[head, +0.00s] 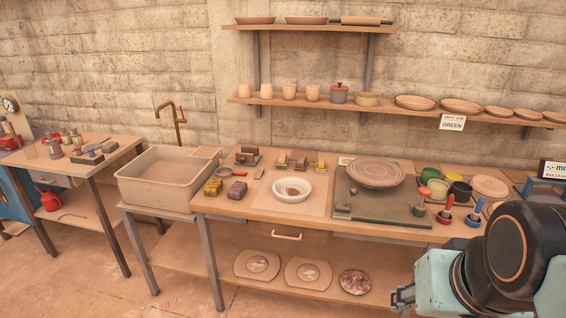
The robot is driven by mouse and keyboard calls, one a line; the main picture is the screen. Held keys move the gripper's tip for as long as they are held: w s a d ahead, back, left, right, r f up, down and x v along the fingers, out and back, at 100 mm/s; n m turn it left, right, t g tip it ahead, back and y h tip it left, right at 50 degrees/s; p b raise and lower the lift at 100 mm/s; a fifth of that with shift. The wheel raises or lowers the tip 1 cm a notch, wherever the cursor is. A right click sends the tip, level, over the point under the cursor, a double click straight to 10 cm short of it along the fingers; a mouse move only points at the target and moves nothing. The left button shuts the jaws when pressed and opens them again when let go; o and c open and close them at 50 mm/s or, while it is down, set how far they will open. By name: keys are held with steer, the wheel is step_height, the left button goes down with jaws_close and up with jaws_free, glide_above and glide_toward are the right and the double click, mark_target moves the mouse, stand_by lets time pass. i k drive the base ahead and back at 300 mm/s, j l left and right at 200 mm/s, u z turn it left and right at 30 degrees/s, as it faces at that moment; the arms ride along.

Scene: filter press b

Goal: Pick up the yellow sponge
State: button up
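A small dark-yellow block (213,187), which looks like the yellow sponge, lies on the wooden worktop (240,208) near its left end, just right of the sink. A dull purple-brown block (237,190) of similar size lies close to its right. My gripper (398,299) shows only in part at the bottom edge, in front of the worktop and well to the right of the yellow block. Its fingers are small and partly cut off, so I cannot tell whether it is open or shut.
A sink (168,178) with a brass tap stands left of the worktop. A white bowl (292,189) sits right of the blocks, and a dark board (365,211) with a round plate (375,172) beyond it. A lower shelf (330,291) holds plates. Cups line a wall shelf (390,106).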

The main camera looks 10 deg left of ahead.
mark_target(213, 189)
steer(key=u, duration=1.35)
steer(key=i+l+z, duration=0.1)
steer(key=i+l, duration=0.15)
steer(key=i, duration=0.55)
steer(key=i+l, duration=0.15)
steer(key=i, duration=0.6)
steer(key=i+l+z, duration=0.15)
steer(key=i, duration=0.65)
